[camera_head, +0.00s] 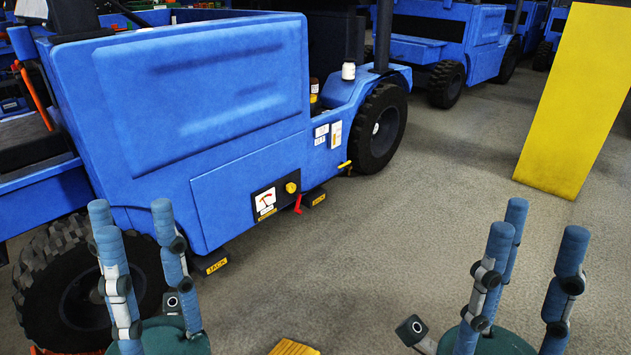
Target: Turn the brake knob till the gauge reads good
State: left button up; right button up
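A small yellow brake knob (291,187) sits on a black panel low on the side of the blue vehicle. Just left of it on the same panel is the gauge (265,199), with a white face and red marking; its reading is too small to tell. My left gripper (134,225) is open and empty at the lower left, in front of the vehicle's near wheel and left of the knob. My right gripper (537,232) is open and empty at the lower right, over bare floor, well apart from the knob.
Black blocks with yellow JACK labels (217,266) stick out under the vehicle (200,100). A yellow panel (585,95) stands at the right. The grey floor (400,220) between is clear. More blue vehicles stand behind.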

aim_at(291, 187)
jog(key=i+l+z, duration=0.4)
jog(key=i+z, duration=0.2)
jog(key=i, duration=0.2)
jog(key=i+l+z, duration=0.1)
jog(key=i+z, duration=0.25)
jog(key=i+l+u, duration=0.2)
jog(key=i, duration=0.7)
jog(key=i+l+u, duration=0.1)
jog(key=i+u, duration=0.25)
jog(key=u, duration=0.15)
jog(key=i+l+u, duration=0.25)
jog(key=u, duration=0.2)
jog(key=i+l+u, duration=0.35)
jog(key=u, duration=0.15)
jog(key=i+l+u, duration=0.2)
jog(key=l+u, duration=0.3)
